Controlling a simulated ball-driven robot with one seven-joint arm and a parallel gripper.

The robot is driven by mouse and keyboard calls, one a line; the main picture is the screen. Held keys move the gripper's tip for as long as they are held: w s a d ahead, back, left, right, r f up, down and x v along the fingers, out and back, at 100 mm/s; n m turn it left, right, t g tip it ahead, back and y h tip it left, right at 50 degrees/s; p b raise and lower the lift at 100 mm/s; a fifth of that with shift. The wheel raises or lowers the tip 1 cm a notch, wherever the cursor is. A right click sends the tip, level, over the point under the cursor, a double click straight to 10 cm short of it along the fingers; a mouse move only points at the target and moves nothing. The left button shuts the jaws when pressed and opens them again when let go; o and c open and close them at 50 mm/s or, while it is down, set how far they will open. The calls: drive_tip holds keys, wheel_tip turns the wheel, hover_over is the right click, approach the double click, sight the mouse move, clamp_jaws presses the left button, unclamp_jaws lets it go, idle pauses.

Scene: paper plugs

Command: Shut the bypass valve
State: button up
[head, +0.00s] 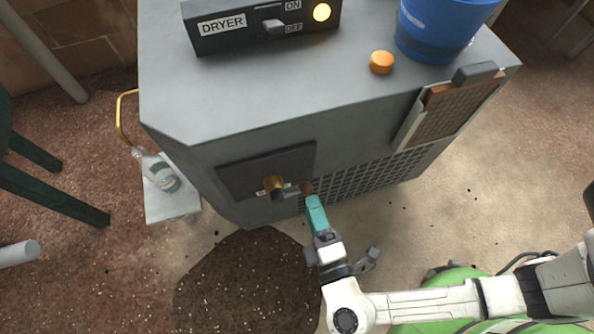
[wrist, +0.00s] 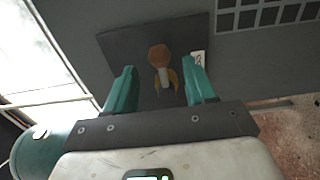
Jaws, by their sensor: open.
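The bypass valve appears to be the brass fitting (head: 273,184) on a dark plate (head: 232,179) low on the front of the grey dryer cabinet. In the wrist view, a round orange-brown knob (wrist: 158,55) on a pale stem with a brass piece lies between and beyond my fingertips. My gripper (head: 311,194) is at the plate's lower right, beside the valve in the head view. In the wrist view, my gripper (wrist: 160,73) has its two teal fingers spread around the valve, with nothing clearly held. A small white label (wrist: 197,58) is partly hidden by the right finger.
The dryer switch box (head: 262,22) has a lit amber lamp. An orange button (head: 382,62) and blue bucket (head: 440,30) are on top. A grille (head: 370,175) is right of the plate. A small grey stand (head: 170,205) holds a bottle at left. A dark patch (head: 245,285) covers the floor.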

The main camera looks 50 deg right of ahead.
sight(294, 193)
drive_tip(key=shift+w+d, duration=0.1)
drive_tip(key=shift+w, duration=0.05)
drive_tip(key=shift+x, duration=1.9)
drive_tip(key=c, duration=0.7)
drive_tip(key=shift+c, duration=0.2)
